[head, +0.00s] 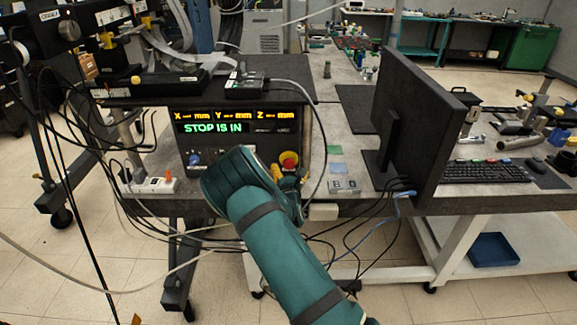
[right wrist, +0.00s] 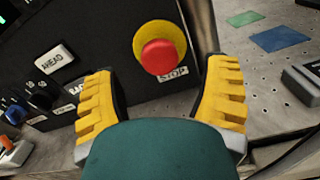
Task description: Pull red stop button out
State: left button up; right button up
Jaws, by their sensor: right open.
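The red stop button (head: 289,158) sits on a yellow round plate on the front of the black control box (head: 228,150). In the right wrist view the red stop button (right wrist: 160,56) shows plainly above a "STOP" label (right wrist: 172,74). My right gripper (head: 287,173) is just in front of the button in the head view, partly hidden by my teal wrist. In the wrist view its yellow fingers (right wrist: 163,75) are spread apart, one on each side below the button, with nothing between them. My left gripper is not in view.
A black monitor (head: 408,120) and a keyboard (head: 487,171) stand on the bench to the right. Loose cables (head: 320,160) hang near the box and bench edge.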

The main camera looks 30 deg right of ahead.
aim_at(289, 165)
jog(key=shift+x, duration=2.05)
